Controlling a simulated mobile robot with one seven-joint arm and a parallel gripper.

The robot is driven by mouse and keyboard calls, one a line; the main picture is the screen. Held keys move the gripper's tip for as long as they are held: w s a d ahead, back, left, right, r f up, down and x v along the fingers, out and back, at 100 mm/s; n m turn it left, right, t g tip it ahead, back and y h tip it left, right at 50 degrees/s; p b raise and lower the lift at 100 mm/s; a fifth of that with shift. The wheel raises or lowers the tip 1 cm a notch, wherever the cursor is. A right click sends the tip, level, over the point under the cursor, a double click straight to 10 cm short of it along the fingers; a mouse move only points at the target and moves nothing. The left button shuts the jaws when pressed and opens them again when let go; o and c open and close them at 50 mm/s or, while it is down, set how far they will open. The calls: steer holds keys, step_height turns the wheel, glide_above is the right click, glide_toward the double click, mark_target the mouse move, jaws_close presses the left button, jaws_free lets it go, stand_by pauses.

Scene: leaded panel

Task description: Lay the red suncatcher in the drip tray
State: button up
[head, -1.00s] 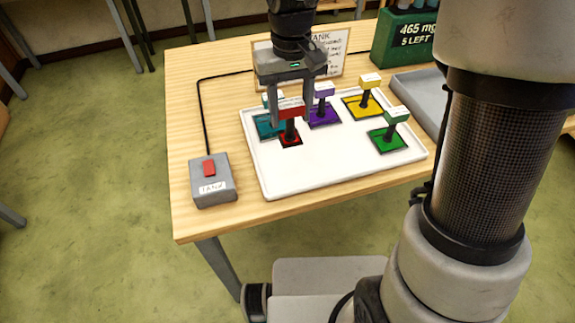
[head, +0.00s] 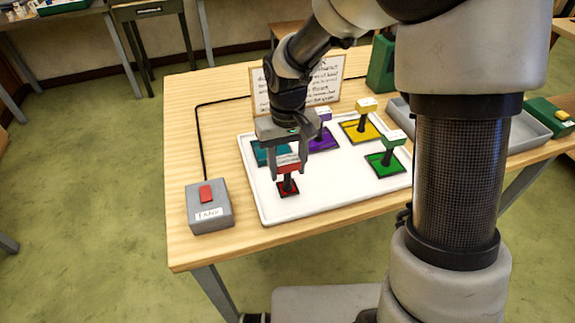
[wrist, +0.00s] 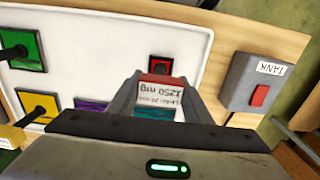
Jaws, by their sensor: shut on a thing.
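The red suncatcher (head: 288,189) is a small red pane in a dark frame, with an upright post and a red-and-white grip block. My gripper (head: 289,167) is shut on that block, above the front left of the white tray (head: 325,202). I cannot tell whether the pane clears the tray surface. In the wrist view the red suncatcher (wrist: 160,63) shows beyond the fingers, its label reading "1250 mg". A grey shallow tray (head: 530,122), which looks like the drip tray, lies at the right, partly hidden behind my arm.
Teal (head: 262,155), purple (head: 322,138), yellow (head: 362,128) and green (head: 385,163) suncatchers stand on the white tray. A grey TANK switch box (head: 209,207) sits at the left. A sign (head: 322,85) and a green box (head: 380,68) stand behind.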

steer(key=o, duration=1.1)
steer(key=shift+f, duration=0.1)
